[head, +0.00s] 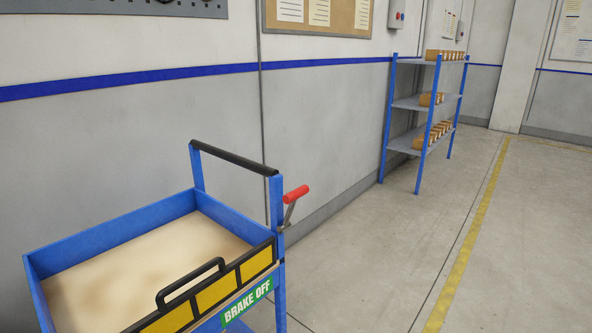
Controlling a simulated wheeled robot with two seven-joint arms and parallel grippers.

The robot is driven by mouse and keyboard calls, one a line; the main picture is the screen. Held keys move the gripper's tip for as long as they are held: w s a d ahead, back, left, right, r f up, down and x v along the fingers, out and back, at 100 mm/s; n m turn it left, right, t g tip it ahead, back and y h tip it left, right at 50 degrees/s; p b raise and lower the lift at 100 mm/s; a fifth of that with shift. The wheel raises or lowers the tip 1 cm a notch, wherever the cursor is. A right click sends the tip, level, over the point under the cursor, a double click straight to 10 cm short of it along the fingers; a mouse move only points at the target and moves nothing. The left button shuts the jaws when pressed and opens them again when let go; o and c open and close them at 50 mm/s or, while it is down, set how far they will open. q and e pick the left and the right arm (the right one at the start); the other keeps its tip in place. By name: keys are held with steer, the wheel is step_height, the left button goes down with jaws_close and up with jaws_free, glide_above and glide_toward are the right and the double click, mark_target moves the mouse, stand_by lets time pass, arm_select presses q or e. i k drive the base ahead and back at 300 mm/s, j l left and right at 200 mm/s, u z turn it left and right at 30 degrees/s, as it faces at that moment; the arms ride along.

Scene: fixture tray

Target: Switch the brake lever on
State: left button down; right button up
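The brake lever is a grey metal arm (289,212) with a red grip (296,194). It is mounted on the right post of a blue cart (120,237), just below the black push bar (233,157). The lever tilts upward and to the right, away from the post. A green label (247,302) on the cart's front reads "BRAKE OFF". Neither of my grippers shows in the head view, and nothing touches the lever.
The cart has a beige tray bed, a black handle (191,283) and yellow panels (217,293) on its near side. A blue shelf rack (424,103) with boxes stands by the wall farther back. The floor (390,230) right of the cart is clear.

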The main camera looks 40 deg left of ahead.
mark_target(291, 198)
steer(key=i+j, duration=0.4)
steer(key=j, duration=0.15)
steer(key=i+j, duration=0.4)
steer(key=j, duration=0.15)
